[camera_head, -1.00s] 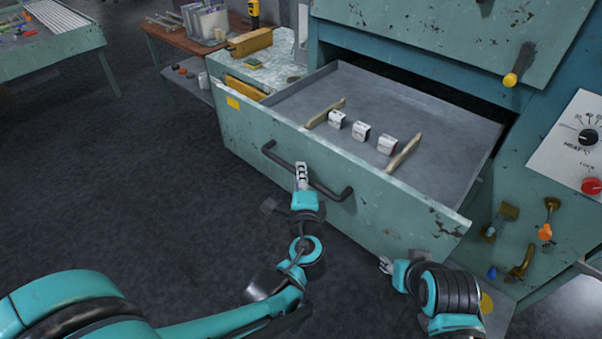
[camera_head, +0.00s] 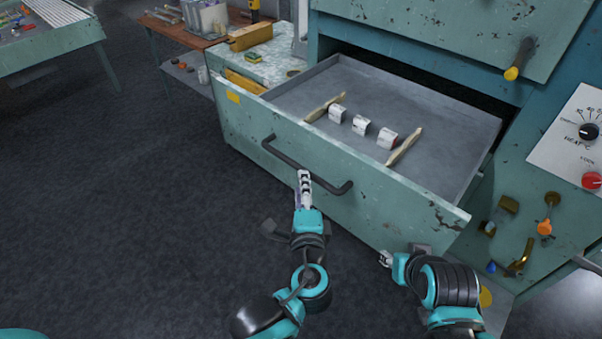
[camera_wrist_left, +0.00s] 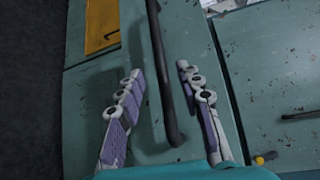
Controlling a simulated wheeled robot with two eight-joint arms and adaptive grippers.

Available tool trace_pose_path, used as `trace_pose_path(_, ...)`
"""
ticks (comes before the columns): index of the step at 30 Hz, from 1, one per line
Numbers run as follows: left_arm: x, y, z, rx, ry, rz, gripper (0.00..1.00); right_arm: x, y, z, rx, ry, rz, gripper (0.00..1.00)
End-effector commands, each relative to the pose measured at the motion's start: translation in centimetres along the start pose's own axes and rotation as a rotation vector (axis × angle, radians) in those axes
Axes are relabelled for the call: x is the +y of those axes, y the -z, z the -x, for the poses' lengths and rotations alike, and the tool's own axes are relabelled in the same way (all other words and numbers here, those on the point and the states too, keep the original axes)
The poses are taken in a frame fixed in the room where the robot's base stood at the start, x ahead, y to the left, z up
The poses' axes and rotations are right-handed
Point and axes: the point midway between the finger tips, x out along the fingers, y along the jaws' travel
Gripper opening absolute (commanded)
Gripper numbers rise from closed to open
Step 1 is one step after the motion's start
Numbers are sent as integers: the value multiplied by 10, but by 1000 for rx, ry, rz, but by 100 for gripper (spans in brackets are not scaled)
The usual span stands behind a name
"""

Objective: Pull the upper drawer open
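The upper drawer (camera_head: 440,206) is pulled out of the green cabinet, and its grey inside shows in the head view. Its dark bar handle (camera_head: 330,190) runs along the front; it also shows in the left wrist view (camera_wrist_left: 166,75). My left gripper (camera_head: 304,174) is at the handle's middle. In the left wrist view its two fingers (camera_wrist_left: 158,72) stand apart on either side of the bar, with gaps, so it is open. My right gripper (camera_head: 385,259) is low in front of the drawer's right part, away from the handle; its fingers are too small to read.
Several small white blocks (camera_head: 361,126) and two wooden sticks (camera_head: 405,147) lie in the drawer. A control panel (camera_head: 570,150) with a red knob is at the right. A wooden table (camera_head: 180,32) stands at the back left. The floor at left is clear.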

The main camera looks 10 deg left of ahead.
Motion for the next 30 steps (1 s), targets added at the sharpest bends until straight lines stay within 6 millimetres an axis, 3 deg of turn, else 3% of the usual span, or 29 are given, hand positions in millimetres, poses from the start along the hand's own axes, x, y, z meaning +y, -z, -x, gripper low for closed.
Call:
trace_pose_path(3,0,1,24,6,1,0,36,0,0,0,0,0,0,40)
trace_pose_path(9,0,0,43,1,0,0,36,0,0,0,0,0,0,40)
trace_pose_path(30,0,0,46,-1,0,1,36,0,0,0,0,0,0,40)
